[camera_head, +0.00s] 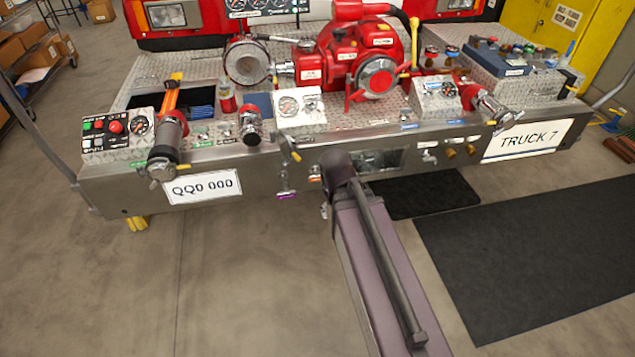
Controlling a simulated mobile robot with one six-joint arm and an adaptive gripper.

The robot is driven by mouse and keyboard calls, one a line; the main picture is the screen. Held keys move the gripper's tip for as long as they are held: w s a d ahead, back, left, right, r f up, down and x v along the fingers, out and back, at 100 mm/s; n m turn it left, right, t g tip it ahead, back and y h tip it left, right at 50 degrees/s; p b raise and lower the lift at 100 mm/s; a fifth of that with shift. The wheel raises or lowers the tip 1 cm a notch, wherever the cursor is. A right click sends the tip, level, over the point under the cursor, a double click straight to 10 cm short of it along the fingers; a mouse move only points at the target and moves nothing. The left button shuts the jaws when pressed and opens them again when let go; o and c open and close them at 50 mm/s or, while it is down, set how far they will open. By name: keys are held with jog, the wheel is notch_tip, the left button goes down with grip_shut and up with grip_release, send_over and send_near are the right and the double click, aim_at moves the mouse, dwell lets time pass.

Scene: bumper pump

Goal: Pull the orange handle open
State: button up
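A small orange part (315,177), possibly the handle, shows on the front face of the silver bumper (230,222), just left of the far end of my arm. It is small and partly covered, so its position is unclear. A larger orange lever (172,97) stands upright on the left of the bumper deck. My arm reaches up from the bottom to the middle of the bumper front. My gripper is hidden behind the arm's dark far end, so contact with either orange part cannot be seen.
A purple-tagged valve (285,183) hangs left of the small orange part. A recess (382,160) lies right of it. A capped hose outlet (165,150) juts from the left deck; a red pump (350,55) sits centrally. Dark mats (530,250) lie right; left floor is clear.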

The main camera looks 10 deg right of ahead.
jog(key=w+d+f+n+t+h+b, duration=0.1)
jog(key=w+d+f+t+h+b, duration=0.3)
jog(key=w+f+b, duration=0.55)
jog(key=n+t+h+b, duration=0.2)
jog(key=n+t+b, duration=1)
jog(key=b, duration=2.2)
send_near(317, 179)
jog(key=v, duration=0.2)
jog(key=shift+s+a+f, duration=0.1)
jog(key=shift+s+a, duration=0.05)
jog(key=shift+s, duration=0.2)
jog(key=x, duration=1.3)
jog(key=shift+w, duration=0.4)
